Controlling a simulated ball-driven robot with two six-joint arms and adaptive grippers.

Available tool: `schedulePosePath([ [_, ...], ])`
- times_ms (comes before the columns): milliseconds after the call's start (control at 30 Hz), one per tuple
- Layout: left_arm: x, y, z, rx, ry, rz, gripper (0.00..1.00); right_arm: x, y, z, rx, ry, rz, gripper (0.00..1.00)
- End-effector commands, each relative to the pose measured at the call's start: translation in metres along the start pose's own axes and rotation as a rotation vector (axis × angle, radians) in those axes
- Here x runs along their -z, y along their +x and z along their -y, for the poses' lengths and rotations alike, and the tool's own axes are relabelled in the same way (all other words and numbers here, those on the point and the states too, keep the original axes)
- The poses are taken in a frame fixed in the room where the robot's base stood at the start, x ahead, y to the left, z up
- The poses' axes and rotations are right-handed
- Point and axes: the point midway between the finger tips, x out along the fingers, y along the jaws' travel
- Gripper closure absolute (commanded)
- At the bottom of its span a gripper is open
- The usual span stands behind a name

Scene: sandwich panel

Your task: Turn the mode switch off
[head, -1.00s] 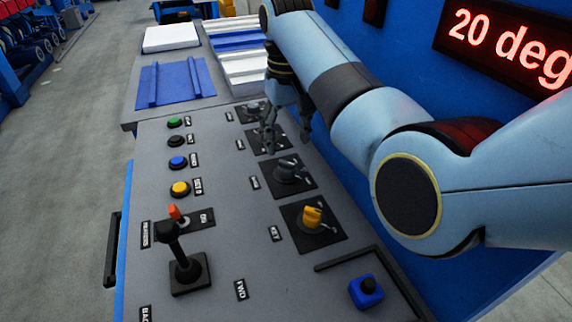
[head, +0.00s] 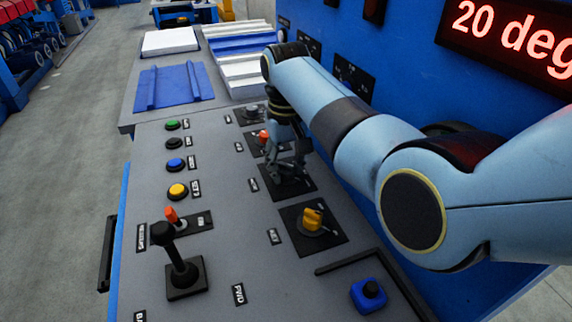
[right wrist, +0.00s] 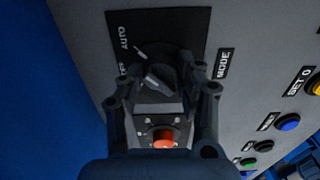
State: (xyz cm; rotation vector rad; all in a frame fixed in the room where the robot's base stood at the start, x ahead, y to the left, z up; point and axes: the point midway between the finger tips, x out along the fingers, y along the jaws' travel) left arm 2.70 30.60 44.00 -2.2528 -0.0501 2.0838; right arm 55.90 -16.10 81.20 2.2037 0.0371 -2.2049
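The mode switch is a dark rotary knob (right wrist: 156,80) on a black plate (head: 294,190), beside a MODE label (right wrist: 223,64) in the right wrist view. An AUTO mark shows on its plate; another mark is partly covered by a finger. I cannot tell its setting surely. My right gripper (head: 287,172) points down over this plate. In the right wrist view its fingertips (right wrist: 164,72) are apart, one on either side of the knob, with gaps visible. In the head view the gripper covers most of the knob. My left gripper is not in view.
An orange-red control (head: 263,136) is just behind the gripper, and a yellow key switch (head: 312,218) is in front. A black lever (head: 178,255) stands upright at the front left. Coloured buttons (head: 177,191) line the left side. A blue wall rises at right.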

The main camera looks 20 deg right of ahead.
Motion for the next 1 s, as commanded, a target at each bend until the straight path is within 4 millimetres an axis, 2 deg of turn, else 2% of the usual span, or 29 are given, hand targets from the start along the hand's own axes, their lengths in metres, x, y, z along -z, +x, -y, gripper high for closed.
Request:
schedulePosePath([
  [33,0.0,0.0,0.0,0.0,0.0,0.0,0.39,0.0,0.0,0.0,0.0,0.0,0.0,0.77],
  [200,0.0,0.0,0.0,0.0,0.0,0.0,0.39,0.0,0.0,0.0,0.0,0.0,0.0,0.97],
  [567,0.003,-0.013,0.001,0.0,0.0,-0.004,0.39,0.0,-0.003,0.0,0.0,-0.072,0.0,0.97],
  [1000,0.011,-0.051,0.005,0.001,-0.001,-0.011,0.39,0.001,-0.005,0.001,0.001,-0.413,-0.001,0.97],
])
